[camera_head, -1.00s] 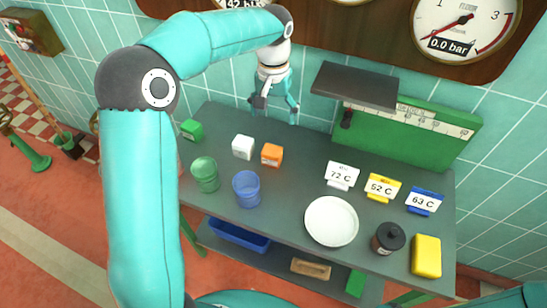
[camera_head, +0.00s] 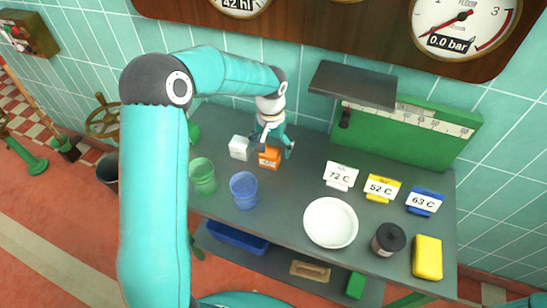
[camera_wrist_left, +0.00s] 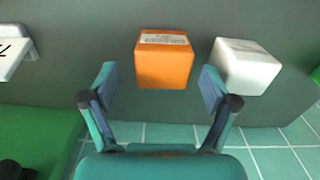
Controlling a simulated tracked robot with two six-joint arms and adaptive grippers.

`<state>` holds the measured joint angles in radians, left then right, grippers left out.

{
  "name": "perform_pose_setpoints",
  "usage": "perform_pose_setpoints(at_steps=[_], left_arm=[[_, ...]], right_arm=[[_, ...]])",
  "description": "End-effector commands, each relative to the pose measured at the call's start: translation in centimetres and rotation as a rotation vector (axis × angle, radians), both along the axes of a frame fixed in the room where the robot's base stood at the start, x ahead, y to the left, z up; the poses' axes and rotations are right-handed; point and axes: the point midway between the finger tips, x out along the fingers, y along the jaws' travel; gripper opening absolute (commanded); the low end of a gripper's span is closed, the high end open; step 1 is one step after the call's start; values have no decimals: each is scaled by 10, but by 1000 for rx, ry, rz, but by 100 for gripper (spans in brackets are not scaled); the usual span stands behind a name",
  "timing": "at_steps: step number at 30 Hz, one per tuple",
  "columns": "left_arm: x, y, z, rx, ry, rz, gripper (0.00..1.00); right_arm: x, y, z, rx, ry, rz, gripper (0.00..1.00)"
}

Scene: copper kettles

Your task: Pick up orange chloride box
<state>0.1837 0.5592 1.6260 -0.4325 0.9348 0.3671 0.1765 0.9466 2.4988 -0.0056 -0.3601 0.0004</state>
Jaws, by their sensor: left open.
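The orange box (camera_head: 269,160) stands on the grey bench beside a white box (camera_head: 239,148). My left gripper (camera_head: 273,148) comes down from above, just behind and over the orange box, partly covering it. In the left wrist view the orange box (camera_wrist_left: 163,64) has a pale label on its upper edge and lies beyond and between the open fingers of my left gripper (camera_wrist_left: 158,80). The fingers look apart from it. The white box (camera_wrist_left: 245,66) is close to the finger on the right there. My right gripper is not in view.
A green cup (camera_head: 203,176) and a blue cup (camera_head: 243,190) stand in front of the boxes. A white plate (camera_head: 330,223), dark jar (camera_head: 388,239), yellow block (camera_head: 427,257) and temperature signs (camera_head: 382,189) are to the right. A green scale (camera_head: 405,130) stands at the back.

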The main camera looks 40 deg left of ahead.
Motion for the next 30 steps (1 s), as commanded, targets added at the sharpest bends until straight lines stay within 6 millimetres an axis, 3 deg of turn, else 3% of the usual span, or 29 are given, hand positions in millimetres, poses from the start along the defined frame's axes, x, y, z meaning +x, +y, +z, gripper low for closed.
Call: perform_pose_setpoints(at_steps=[6,16,27,30], left_arm=[[-3,2,-32,0,5,1,86],[-2,2,-39,-1,2,1,86],[-2,1,-39,0,1,0,25],[-2,1,-38,0,0,0,14]], right_arm=[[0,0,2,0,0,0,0],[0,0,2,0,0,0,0],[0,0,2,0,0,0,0],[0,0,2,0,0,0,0]])
